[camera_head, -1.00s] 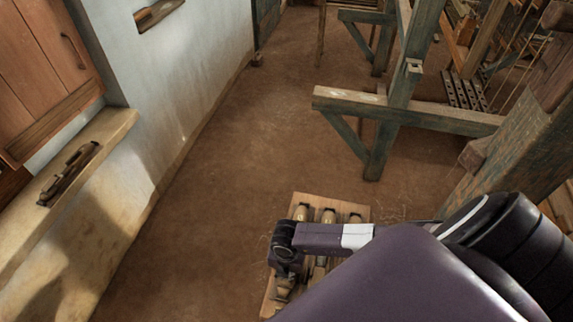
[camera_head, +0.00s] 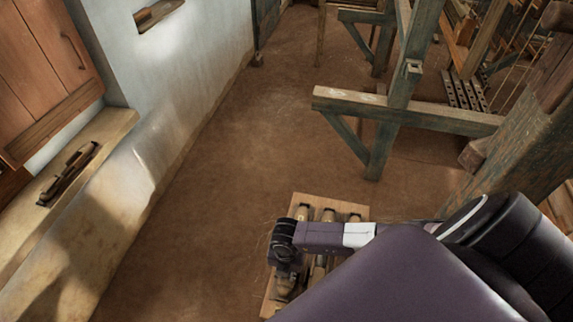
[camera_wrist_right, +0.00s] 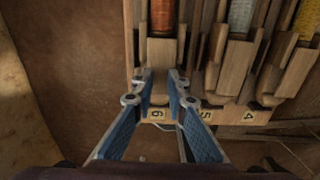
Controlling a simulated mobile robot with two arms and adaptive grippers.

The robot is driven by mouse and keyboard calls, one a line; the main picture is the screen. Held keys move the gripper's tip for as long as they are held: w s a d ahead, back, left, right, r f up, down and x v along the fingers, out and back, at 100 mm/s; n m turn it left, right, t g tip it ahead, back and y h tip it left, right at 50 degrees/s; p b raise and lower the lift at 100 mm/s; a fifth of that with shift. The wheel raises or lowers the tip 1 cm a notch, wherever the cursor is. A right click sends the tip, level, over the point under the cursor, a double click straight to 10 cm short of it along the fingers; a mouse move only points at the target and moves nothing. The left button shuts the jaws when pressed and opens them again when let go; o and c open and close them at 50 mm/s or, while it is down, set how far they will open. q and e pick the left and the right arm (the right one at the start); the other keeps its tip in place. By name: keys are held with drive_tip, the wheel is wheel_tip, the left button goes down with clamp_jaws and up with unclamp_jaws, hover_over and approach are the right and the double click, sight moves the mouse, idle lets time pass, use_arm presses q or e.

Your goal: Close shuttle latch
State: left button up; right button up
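A wooden rack with numbered slots (camera_wrist_right: 180,118) lies under my right arm; its far end shows in the head view (camera_head: 330,203). In the right wrist view it holds wooden shuttles with copper (camera_wrist_right: 163,17), pale (camera_wrist_right: 240,17) and yellow (camera_wrist_right: 309,20) bobbins. My right gripper (camera_wrist_right: 159,78) has its blue-padded fingers apart, at the near end of the copper-bobbin shuttle in slot 6. A wooden end block (camera_wrist_right: 161,52) lies just beyond the fingertips; I cannot tell whether they touch it. I cannot make out a latch for certain. My left gripper is not in view.
Another dark wooden shuttle-like piece (camera_head: 68,174) lies on the window ledge (camera_head: 100,135) at left. A loom frame's post (camera_head: 385,140) and crossbeam (camera_head: 440,116) stand at right. The earthen floor (camera_head: 220,180) between wall and loom is clear.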

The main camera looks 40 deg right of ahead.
wheel_tip(320, 180, up, 11)
idle(0.4)
idle(0.4)
